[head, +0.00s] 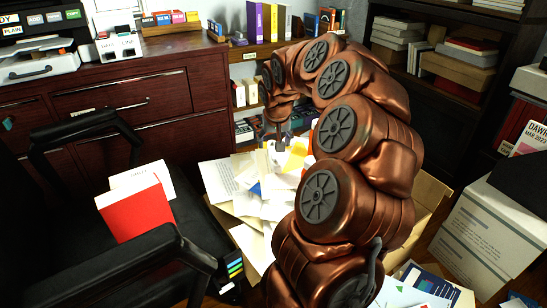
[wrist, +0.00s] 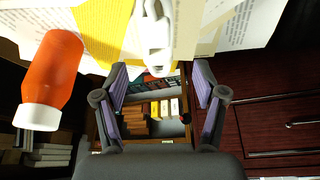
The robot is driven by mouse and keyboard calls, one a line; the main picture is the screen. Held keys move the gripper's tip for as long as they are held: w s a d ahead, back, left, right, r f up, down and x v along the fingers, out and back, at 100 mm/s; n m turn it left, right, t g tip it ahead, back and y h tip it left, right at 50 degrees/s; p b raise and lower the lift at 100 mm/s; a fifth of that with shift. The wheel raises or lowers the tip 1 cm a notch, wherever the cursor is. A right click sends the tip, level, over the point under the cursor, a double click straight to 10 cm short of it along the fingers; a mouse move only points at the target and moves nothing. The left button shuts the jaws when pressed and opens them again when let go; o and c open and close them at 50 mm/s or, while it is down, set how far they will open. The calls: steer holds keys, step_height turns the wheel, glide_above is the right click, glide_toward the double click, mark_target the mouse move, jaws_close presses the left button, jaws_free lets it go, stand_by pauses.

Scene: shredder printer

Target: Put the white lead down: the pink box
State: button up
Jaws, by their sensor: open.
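My gripper (head: 279,133) hangs over the heap of papers in the head view. In the wrist view my gripper (wrist: 160,72) is open, its two fingers apart with nothing between the tips. A white plug-like piece, apparently the white lead (wrist: 157,32), lies against yellow and white papers just beyond the fingertips, roughly centred between them. The rest of the lead is not clear.
An orange bottle with a white cap (wrist: 52,75) is left of my gripper in the wrist view. A black chair (head: 105,255) holding a red folder (head: 136,211) stands left of the paper heap (head: 262,195). Shelves (head: 450,75) stand behind right, and the dark cabinet (head: 110,100) behind left.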

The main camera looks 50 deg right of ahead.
mark_target(274, 151)
steer(key=shift+b+x, duration=1.25)
steer(key=shift+x, duration=1.8)
steer(key=shift+s, duration=0.15)
steer(key=shift+c, duration=0.2)
jaws_close()
steer(key=shift+r+p, duration=1.1)
steer(key=shift+r, duration=0.85)
steer(key=shift+s+a+f, duration=0.15)
steer(key=shift+s+a, duration=0.05)
steer(key=shift+a, duration=0.05)
steer(key=s+a+p, duration=0.1)
steer(key=s+a, duration=0.2)
steer(key=a, duration=0.3)
steer(key=s+a+r+p, duration=0.1)
steer(key=s+a+p, duration=0.1)
steer(key=s+a, duration=0.2)
steer(key=a, duration=0.3)
steer(key=shift+s+a+r, duration=0.2)
steer(key=shift+s, duration=0.1)
